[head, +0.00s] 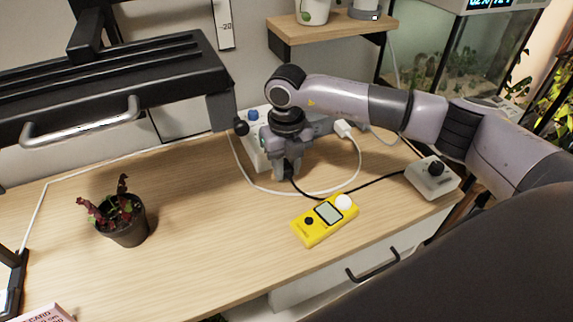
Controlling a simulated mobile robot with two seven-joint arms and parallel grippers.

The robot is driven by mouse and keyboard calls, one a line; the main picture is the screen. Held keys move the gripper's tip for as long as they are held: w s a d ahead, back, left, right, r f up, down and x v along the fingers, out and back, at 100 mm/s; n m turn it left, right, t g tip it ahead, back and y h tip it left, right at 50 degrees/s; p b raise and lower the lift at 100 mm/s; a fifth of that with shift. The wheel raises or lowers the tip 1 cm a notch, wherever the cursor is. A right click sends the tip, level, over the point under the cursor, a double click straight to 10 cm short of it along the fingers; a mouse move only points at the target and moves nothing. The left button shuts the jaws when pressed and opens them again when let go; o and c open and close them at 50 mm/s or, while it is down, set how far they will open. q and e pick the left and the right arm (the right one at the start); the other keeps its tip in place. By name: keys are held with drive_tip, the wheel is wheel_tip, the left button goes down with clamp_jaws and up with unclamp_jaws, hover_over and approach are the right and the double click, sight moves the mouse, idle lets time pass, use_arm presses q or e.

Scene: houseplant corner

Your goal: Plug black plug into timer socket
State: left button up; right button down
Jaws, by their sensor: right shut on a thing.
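My right gripper (288,170) points down over the desk and is shut on the black plug (289,176), which is mostly hidden between the fingers. A black cord runs from it along the desk to a grey box with a black knob (433,178). Just behind and left of the gripper is a white device with a blue knob (254,149), apparently the timer; my gripper and wrist cover much of it. Its socket opening cannot be made out. I cannot tell whether the plug touches the device. My left gripper is not in view.
A yellow meter (325,219) lies in front of the gripper. A white plug (343,129) sits behind on the right, with a white cable looping across the desk. A potted plant (122,220) stands left. A black lamp (110,85) hangs upper left. The desk's left middle is clear.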

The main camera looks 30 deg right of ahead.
drive_tip(key=shift+w+b, duration=0.45)
drive_tip(key=shift+w, duration=0.25)
drive_tip(key=c, duration=0.8)
unclamp_jaws()
